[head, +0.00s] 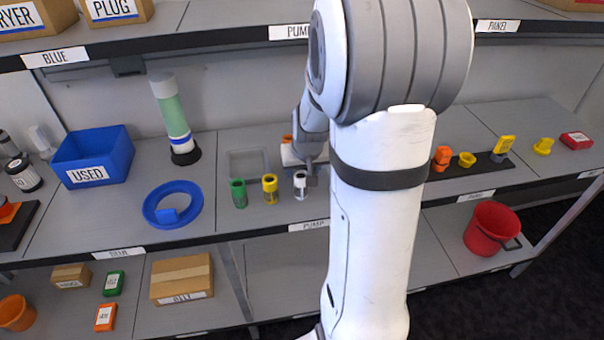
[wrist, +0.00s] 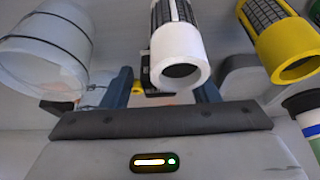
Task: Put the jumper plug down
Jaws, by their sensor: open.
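I cannot make out with certainty which thing is the jumper plug. My gripper (head: 312,178) is low over the middle shelf, mostly behind my own arm in the head view. In the wrist view my gripper (wrist: 163,84) has its two fingers apart. A white-ended black cylinder (wrist: 180,45) shows between and beyond the fingers; I cannot tell whether it touches them. In the head view a white cylinder (head: 300,184) stands beside the gripper. A small dark piece shows behind the cylinder in the wrist view, partly hidden.
A yellow cylinder (head: 270,190) and a green cylinder (head: 238,193) stand left of the white one. A clear tray (head: 247,152) lies behind them. A blue ring dish (head: 152,218) and blue bin (head: 68,166) are further left. Small orange and yellow parts (head: 441,158) sit right of my arm.

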